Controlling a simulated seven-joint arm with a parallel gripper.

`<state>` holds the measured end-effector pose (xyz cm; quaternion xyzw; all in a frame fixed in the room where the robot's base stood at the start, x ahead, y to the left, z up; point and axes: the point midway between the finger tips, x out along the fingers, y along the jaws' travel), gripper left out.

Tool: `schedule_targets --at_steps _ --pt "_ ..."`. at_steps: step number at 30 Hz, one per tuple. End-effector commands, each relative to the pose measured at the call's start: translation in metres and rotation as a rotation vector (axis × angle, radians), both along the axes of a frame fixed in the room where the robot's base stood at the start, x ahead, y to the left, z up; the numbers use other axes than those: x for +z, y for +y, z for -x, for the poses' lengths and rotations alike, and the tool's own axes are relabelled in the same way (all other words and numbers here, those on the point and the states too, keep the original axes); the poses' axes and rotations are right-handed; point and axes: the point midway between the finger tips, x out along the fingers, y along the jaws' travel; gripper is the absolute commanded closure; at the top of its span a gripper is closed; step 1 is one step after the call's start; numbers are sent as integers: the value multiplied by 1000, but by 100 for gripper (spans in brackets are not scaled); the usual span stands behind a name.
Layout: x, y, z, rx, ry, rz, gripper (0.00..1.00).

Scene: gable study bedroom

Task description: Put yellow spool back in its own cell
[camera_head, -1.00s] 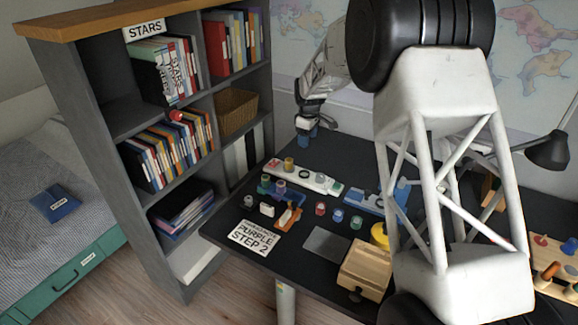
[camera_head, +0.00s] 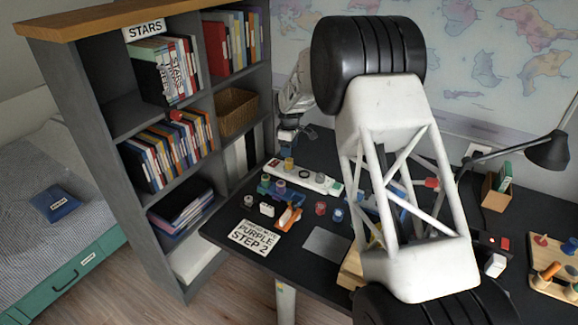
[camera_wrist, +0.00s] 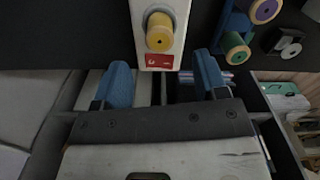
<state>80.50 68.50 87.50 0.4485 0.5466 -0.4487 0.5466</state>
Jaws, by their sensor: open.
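A yellow spool (camera_wrist: 159,33) stands at the end of a white strip (camera_wrist: 176,7), close to a red tag, in the wrist view. The head view also shows the yellow spool (camera_head: 289,163) on the white strip (camera_head: 312,178), near its far left end. My gripper (camera_wrist: 160,85) is open and empty, its two blue fingers apart. In the wrist view the spool lies just beyond the fingers, between their lines and not touched. In the head view my gripper (camera_head: 287,139) hangs above and behind that strip end. How deep the spool sits is unclear.
A blue rack (camera_wrist: 237,20) with a purple and a green spool stands beside the strip. An orange item (camera_head: 290,217), loose spools (camera_head: 321,208) and a lettered card (camera_head: 254,237) lie in front on the dark table. The bookshelf (camera_head: 238,155) stands close on the left.

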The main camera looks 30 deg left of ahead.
Motion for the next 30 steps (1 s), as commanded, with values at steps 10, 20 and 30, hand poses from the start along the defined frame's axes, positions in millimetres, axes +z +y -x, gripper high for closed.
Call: schedule_targets --at_steps 10,20,30 --pt "-18 0 0 0 -1 0 34" --pt "-22 0 0 0 0 0 34" --pt "-54 1 0 0 2 1 34"
